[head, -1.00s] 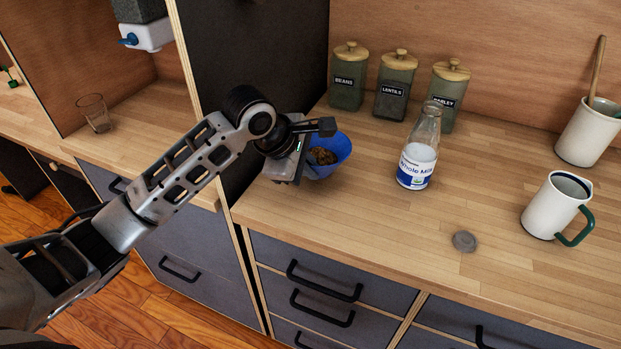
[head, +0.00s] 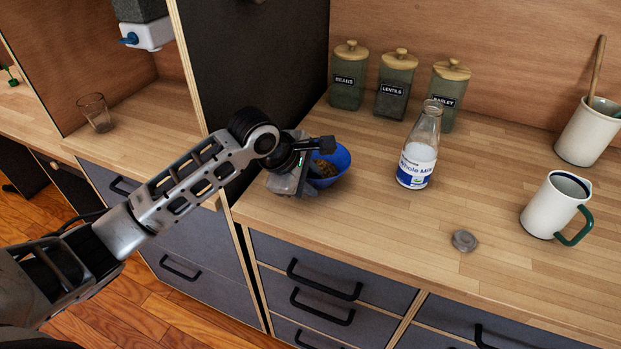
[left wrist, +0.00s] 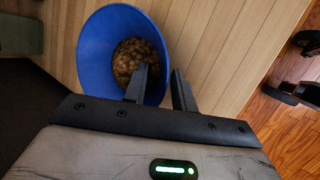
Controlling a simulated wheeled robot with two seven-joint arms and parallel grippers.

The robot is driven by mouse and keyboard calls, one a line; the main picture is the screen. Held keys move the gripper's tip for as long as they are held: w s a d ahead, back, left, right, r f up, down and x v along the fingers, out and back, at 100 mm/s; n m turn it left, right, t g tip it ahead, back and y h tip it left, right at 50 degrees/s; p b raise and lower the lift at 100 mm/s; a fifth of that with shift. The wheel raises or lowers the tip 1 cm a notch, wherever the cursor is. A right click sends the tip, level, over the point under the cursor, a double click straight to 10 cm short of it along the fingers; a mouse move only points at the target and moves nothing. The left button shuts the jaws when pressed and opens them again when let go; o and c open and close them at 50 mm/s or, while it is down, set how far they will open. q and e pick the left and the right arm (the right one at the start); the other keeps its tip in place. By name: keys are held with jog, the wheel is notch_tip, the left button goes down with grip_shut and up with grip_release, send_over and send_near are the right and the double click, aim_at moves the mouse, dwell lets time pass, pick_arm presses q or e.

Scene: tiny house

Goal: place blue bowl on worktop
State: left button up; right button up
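The blue bowl (head: 343,166), with brown lumpy food (head: 324,169) in it, is over the left end of the wooden worktop (head: 380,228). I cannot tell whether its base touches the worktop. My left gripper (head: 312,167) is at the bowl's near left side and hides part of it. In the left wrist view, the bowl (left wrist: 92,50) shows with its rim between the two narrowly spaced fingers (left wrist: 160,80), one inside and one outside. The left gripper appears shut on the bowl's wall. My right gripper is not in view.
A milk bottle (head: 417,155) stands right of the bowl, with several lidded canisters (head: 397,88) behind. A grey lid (head: 464,240), a white jug (head: 552,207) and a utensil crock (head: 587,135) are farther right. A dark panel (head: 255,70) rises at the left. The worktop's front middle is clear.

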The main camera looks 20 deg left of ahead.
pick_arm(q)
jog(key=v, duration=1.2)
jog(key=s+f+m, duration=0.1)
jog(key=f, duration=0.1)
jog(key=s+d+f+m, duration=0.1)
jog(key=m, duration=0.1)
jog(key=s+d+f+m, duration=0.1)
jog(key=f, duration=0.1)
jog(key=shift+s+d+f, duration=0.1)
jog(key=shift+f, duration=0.25)
jog(key=s+f+m+g+y, duration=0.1)
jog(key=s+f+m, duration=0.5)
jog(key=s+m, duration=0.3)
jog(key=s+f+m+g+y, duration=0.1)
jog(key=s+f+m+y, duration=0.1)
jog(key=s+f+m, duration=0.65)
jog(key=w+d+f+t+h, duration=0.2)
jog(key=w+d+f+t, duration=0.2)
jog(key=f+t, duration=0.2)
jog(key=shift+f, duration=0.6)
